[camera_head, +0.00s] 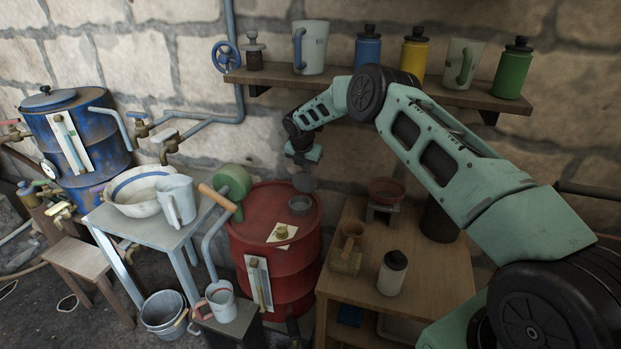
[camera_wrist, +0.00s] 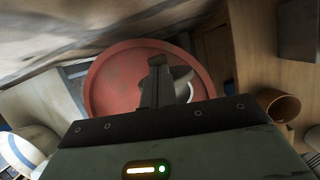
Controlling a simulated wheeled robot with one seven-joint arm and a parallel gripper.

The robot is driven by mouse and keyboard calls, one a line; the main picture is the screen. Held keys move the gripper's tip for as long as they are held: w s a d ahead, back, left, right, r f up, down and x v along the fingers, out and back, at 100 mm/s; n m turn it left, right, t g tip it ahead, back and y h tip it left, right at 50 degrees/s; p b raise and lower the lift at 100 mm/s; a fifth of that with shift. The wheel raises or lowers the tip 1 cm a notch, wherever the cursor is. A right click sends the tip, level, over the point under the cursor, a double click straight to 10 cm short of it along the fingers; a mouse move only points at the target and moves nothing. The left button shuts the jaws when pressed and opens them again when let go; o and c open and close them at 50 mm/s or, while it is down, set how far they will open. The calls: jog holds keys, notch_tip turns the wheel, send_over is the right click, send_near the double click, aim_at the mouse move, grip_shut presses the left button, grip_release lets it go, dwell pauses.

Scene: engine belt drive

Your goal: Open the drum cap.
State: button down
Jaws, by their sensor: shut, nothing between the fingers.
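The red drum (camera_head: 268,256) stands in the middle, and its round top also shows in the wrist view (camera_wrist: 112,85). A short grey round neck (camera_head: 301,205) sits on the drum top toward the back right. A grey disc (camera_head: 304,183) shows just behind and above it, apparently a raised cap; whether they are joined is unclear. My gripper (camera_head: 303,166) is above the disc, shut and empty. In the wrist view my fingers (camera_wrist: 157,75) partly hide a grey round part (camera_wrist: 183,80) on the drum; contact cannot be told.
A brass fitting on a pale plate (camera_head: 282,233) lies on the drum top. A wooden table (camera_head: 433,277) with a bottle (camera_head: 392,272) stands right. A small table (camera_head: 137,222) with a pitcher (camera_head: 177,200) stands left. A shelf (camera_head: 400,91) with bottles and mugs hangs behind my arm.

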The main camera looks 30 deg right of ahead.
jog(key=shift+w+d+f+g+b, duration=0.35)
jog(key=shift+w+f+b, duration=0.1)
jog(key=shift+w+b, duration=0.3)
jog(key=shift+w+d+y+b, duration=0.1)
jog(key=shift+y+b, duration=0.3)
jog(key=shift+b, duration=0.05)
jog(key=shift+d+r, duration=0.15)
jog(key=shift+w+r+g, duration=0.1)
jog(key=shift+r+g, duration=0.05)
jog(key=shift+g, duration=0.1)
jog(key=shift+r, duration=0.1)
